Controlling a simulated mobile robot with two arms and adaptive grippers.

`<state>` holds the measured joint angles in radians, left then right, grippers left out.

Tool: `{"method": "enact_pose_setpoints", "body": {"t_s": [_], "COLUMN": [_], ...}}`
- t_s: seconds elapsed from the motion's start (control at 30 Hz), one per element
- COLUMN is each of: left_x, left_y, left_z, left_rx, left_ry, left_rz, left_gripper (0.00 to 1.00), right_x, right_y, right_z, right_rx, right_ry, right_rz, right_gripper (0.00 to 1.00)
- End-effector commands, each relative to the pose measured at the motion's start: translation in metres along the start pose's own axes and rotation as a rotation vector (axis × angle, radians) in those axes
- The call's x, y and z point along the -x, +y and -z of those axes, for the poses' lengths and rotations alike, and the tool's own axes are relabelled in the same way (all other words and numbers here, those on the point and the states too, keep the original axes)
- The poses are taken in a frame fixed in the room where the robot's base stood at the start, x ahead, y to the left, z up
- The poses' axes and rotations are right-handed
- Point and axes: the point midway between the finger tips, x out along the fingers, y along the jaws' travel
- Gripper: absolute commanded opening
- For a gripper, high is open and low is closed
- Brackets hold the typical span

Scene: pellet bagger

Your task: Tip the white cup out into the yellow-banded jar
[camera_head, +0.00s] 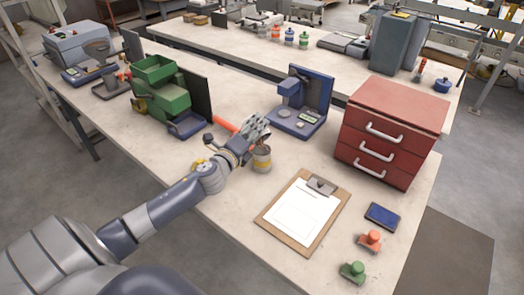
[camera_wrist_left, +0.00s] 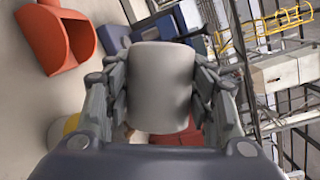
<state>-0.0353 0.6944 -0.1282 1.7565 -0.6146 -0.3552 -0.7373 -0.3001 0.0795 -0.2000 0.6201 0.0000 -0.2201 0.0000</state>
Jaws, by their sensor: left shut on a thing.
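The white cup (camera_wrist_left: 162,85) is held between the fingers of my left gripper (camera_wrist_left: 163,95) in the left wrist view. That view is rolled well over, with the table on the left and the room on the right, so the cup looks tipped. In the head view my left gripper (camera_head: 256,130) is just above the yellow-banded jar (camera_head: 261,165), which stands upright on the table. Brown shows at the jar's mouth. The jar's yellow edge also shows at lower left in the left wrist view (camera_wrist_left: 70,124). The cup's mouth is hidden. My right gripper is out of view.
An orange scoop (camera_head: 225,124) lies behind the gripper. A blue stand (camera_head: 310,105), a red drawer unit (camera_head: 385,150) and a clipboard (camera_head: 303,212) are to the right. A green hopper machine (camera_head: 165,88) stands to the left. The table's front left is clear.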

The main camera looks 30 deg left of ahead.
Motion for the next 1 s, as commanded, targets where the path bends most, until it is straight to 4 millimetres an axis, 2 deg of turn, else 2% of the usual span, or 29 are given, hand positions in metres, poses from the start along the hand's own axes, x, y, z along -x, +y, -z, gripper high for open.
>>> {"method": "enact_pose_setpoints", "body": {"t_s": [1.0], "left_x": [0.0015], "left_y": [-0.0021], "left_z": [0.0023], "left_rx": [-0.060], "left_ry": [-0.018], "left_rz": [0.026], "left_gripper": [0.25], "right_x": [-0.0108], "right_y": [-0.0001], "right_z": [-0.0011], "right_rx": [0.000], "right_ry": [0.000], "right_rz": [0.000], "right_gripper": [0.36]}}
